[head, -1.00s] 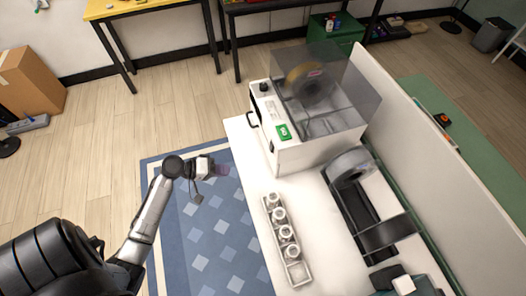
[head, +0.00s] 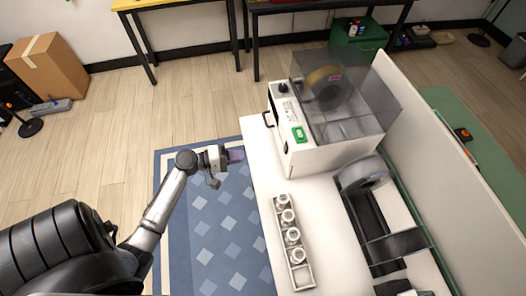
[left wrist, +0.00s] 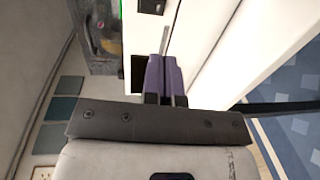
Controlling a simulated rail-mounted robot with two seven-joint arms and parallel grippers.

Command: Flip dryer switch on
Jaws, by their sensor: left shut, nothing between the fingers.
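The dryer (head: 318,158) is a white box with a clear smoky lid and a spool inside, standing on the white bench. Its panel carries a black knob (head: 283,88) and a green-framed switch (head: 299,134); the switch's position is too small to tell. My left gripper (head: 237,155) is shut and empty, left of the dryer and apart from it in the head view. In the left wrist view its purple fingers (left wrist: 164,75) are together, with a white surface and a green strip (left wrist: 134,25) beyond them. My right gripper is not in view.
A white rack (head: 294,245) with several round white pieces stands on the bench in front of the dryer. A black holder with a grey roll (head: 362,173) is to its right. A white partition (head: 440,150) runs along the right. Floor and blue rug (head: 225,235) lie left.

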